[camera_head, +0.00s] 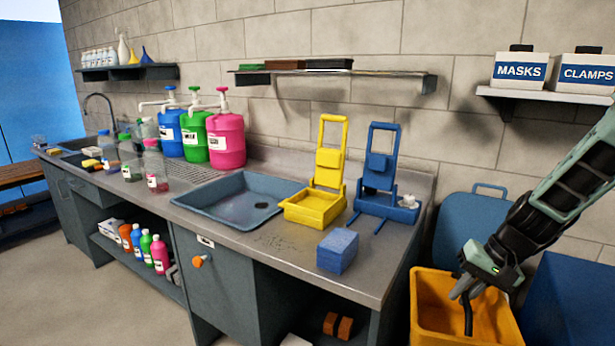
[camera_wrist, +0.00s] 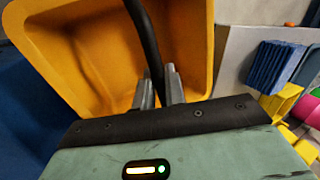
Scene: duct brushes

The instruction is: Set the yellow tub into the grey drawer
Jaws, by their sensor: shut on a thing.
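A deep yellow-orange tub (camera_head: 425,304) stands at the lower right, beside the counter's end. It fills much of the wrist view (camera_wrist: 75,50). My gripper (camera_head: 467,295) is over its opening. In the wrist view, my gripper's fingers (camera_wrist: 160,88) are closed around a thin black bar (camera_wrist: 147,40). The bar runs down inside the tub's outline; I cannot tell if it is the tub's handle. A grey drawer-like front (camera_head: 207,285) with an orange knob (camera_head: 200,261) is under the counter and looks shut.
The metal counter (camera_head: 270,255) holds a grey basin (camera_head: 235,200), a yellow wringer (camera_head: 315,207), a blue wringer (camera_head: 383,200) and a blue sponge block (camera_head: 338,250). Blue bins (camera_head: 575,300) stand close to the tub. A shelf with white boxes (camera_head: 520,70) is above. The floor at lower left is clear.

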